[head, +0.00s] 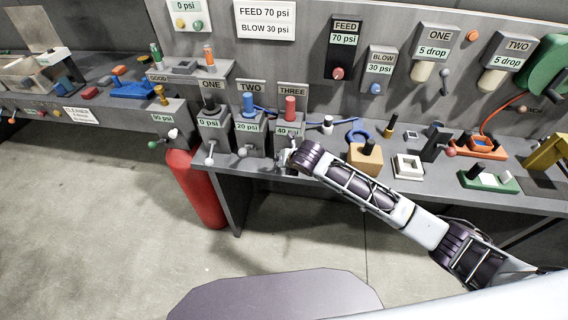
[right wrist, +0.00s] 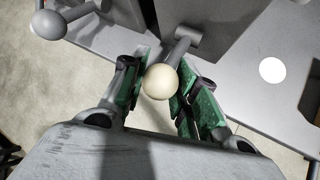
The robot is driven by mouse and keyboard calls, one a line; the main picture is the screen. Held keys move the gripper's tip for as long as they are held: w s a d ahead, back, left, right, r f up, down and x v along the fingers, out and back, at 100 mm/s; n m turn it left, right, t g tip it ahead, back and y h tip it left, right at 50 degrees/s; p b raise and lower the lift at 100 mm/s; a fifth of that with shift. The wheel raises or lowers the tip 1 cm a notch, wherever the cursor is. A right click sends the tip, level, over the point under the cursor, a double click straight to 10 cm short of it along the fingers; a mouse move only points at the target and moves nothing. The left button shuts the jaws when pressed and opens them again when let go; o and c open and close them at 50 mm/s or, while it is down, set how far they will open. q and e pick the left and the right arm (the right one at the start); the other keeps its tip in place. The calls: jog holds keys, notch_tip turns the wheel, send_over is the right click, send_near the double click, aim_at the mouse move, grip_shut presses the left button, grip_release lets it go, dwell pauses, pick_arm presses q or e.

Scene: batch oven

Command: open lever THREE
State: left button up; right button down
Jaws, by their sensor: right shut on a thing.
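The unit THREE (head: 290,124) stands on the bench front, with a red top and a 40 psi label. Its lever shows in the right wrist view as a grey rod with a cream ball (right wrist: 160,82). My right gripper (head: 285,159) is at the front of this unit and hides most of the lever in the head view. In the right wrist view its green-padded fingers are on both sides of the lever, shut on it near the ball. My left gripper is not in view.
Unit TWO (head: 248,128) with a blue top and unit ONE (head: 213,128) with a dark top stand close to the left. TWO's lever ball (right wrist: 48,24) is near the fingers. A red cylinder (head: 195,190) stands below the bench. The floor in front is clear.

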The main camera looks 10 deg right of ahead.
jog(key=shift+w+r+g, duration=0.25)
jog(key=shift+r+g, duration=0.25)
jog(key=shift+r, duration=0.15)
jog(key=c, duration=1.1)
grip_release()
jog(key=shift+o, duration=0.2)
jog(key=shift+d, duration=0.1)
jog(key=v, duration=1.1)
jog(key=shift+d+r, duration=0.15)
jog(key=shift+r, duration=0.2)
jog(key=shift+s, duration=0.1)
